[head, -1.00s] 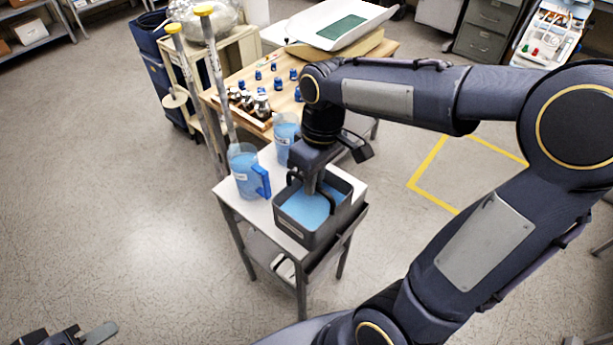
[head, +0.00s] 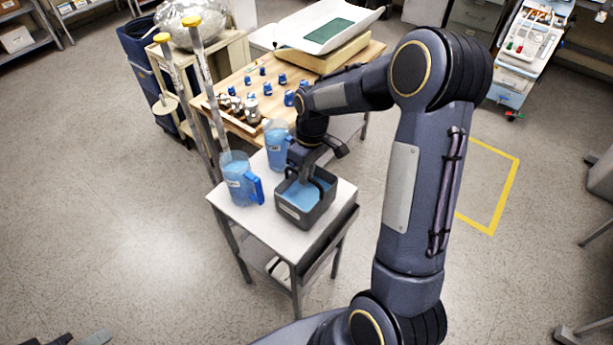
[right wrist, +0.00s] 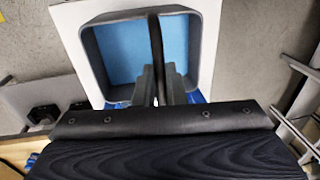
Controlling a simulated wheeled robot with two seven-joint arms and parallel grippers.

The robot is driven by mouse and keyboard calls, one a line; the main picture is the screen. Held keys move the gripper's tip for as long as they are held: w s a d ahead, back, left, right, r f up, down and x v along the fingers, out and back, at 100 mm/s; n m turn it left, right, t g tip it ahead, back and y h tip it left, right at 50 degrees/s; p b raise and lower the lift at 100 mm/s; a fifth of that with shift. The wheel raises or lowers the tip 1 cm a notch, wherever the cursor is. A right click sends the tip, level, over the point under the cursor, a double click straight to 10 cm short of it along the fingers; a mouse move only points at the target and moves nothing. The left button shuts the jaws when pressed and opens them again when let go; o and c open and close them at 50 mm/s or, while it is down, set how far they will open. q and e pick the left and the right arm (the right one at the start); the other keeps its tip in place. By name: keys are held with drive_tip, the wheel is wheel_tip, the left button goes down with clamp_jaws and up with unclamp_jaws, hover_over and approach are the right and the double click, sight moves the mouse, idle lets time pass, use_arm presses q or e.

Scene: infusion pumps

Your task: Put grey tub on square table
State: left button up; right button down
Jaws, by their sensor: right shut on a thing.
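The grey tub (head: 307,213) is dark, boxy and open-topped, with a blue inside and a dark handle arching over it. It is upright at the front right of the square table (head: 240,210), which has a white top and grey legs. I cannot tell for certain whether its base touches the top. My right gripper (head: 307,178) is shut on the tub's handle from above. In the right wrist view the gripper's fingers (right wrist: 160,88) pinch the handle, with the tub's rim (right wrist: 90,58) around it. Only a bit of my left gripper (head: 92,339) shows at the bottom left edge.
Two blue measuring jugs stand on the square table, one at its left (head: 238,180) and one behind (head: 278,147). A wooden table (head: 235,85) with blue-capped bottles and metal items is behind. Two yellow-topped poles (head: 205,75) rise at left. Open floor lies left.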

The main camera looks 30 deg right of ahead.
drive_tip(key=shift+f, duration=1.05)
drive_tip(key=c, duration=1.5)
unclamp_jaws()
wheel_tip(320, 180, up, 12)
drive_tip(key=d, duration=0.1)
drive_tip(key=s+a+r+m+t+y, duration=0.25)
drive_tip(key=s+r, duration=0.35)
drive_tip(key=s, duration=0.6)
drive_tip(key=s+a+f+m+t, duration=0.3)
drive_tip(key=s+a, duration=0.3)
drive_tip(key=s, duration=0.4)
drive_tip(key=shift+m+t+b, duration=0.35)
